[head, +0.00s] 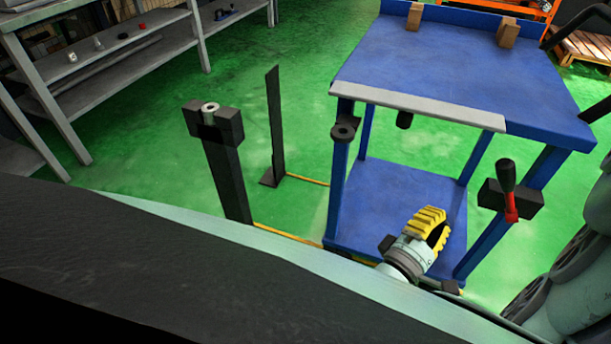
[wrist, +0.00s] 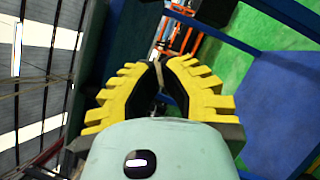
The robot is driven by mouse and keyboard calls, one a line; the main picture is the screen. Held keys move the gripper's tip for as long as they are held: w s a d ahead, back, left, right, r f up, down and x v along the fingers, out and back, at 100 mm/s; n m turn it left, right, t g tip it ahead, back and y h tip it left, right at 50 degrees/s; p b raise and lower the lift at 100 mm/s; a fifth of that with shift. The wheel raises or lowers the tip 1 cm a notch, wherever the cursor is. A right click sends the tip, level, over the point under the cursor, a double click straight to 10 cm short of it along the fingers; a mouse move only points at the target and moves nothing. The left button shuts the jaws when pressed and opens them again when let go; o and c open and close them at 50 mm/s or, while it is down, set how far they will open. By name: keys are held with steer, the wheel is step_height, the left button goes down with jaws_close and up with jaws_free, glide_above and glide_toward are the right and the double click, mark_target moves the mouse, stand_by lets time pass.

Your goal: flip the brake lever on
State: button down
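The brake lever (head: 507,190) is at the right in the head view. It has a black grip at the top and a red lower part, and stands nearly upright on a dark block fixed to the blue cart's front right leg. My gripper (head: 438,228), with yellow ribbed fingers, is left of the lever and lower in the picture, apart from it. In the wrist view the two fingertips (wrist: 157,66) come together with only a narrow slit between them, and nothing is held. I cannot make out the lever in the wrist view.
The blue cart (head: 455,65) has a grey front edge strip and two brown blocks (head: 507,33) on top. A dark post (head: 226,175) with a ring stands at the left. Grey shelving (head: 110,55) is farther left.

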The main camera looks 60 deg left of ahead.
mark_target(509, 190)
steer(key=d+r+b+x, duration=0.1)
steer(key=d+x, duration=0.1)
steer(key=x, duration=1)
steer(key=shift+w+r, duration=0.3)
steer(key=shift+w, duration=0.1)
steer(key=shift+d, duration=0.2)
